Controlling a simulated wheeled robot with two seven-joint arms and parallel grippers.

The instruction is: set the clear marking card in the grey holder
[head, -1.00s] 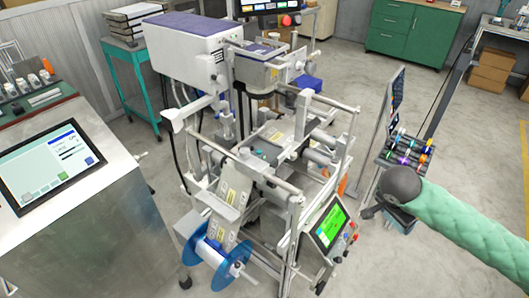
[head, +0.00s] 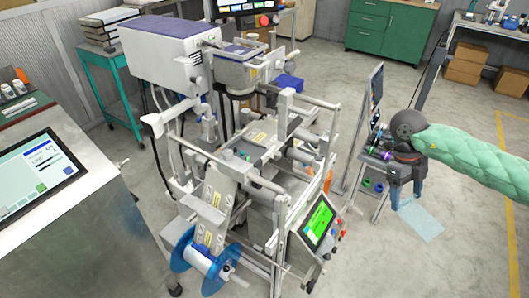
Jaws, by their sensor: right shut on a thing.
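A clear, pale blue card (head: 421,220) hangs tilted below my right gripper (head: 407,200), above the floor at the right. My right gripper is shut on this card, with its blue-grey fingers pointing down, just right of a small rack of coloured spools. I cannot pick out the grey holder for certain. My left gripper is out of view.
The small dark rack (head: 372,171) with coloured spools stands left of the right gripper, partly hidden by it. A large machine (head: 265,160) with rollers, a blue reel (head: 203,259) and a green screen (head: 318,220) fills the middle. Open floor lies at right.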

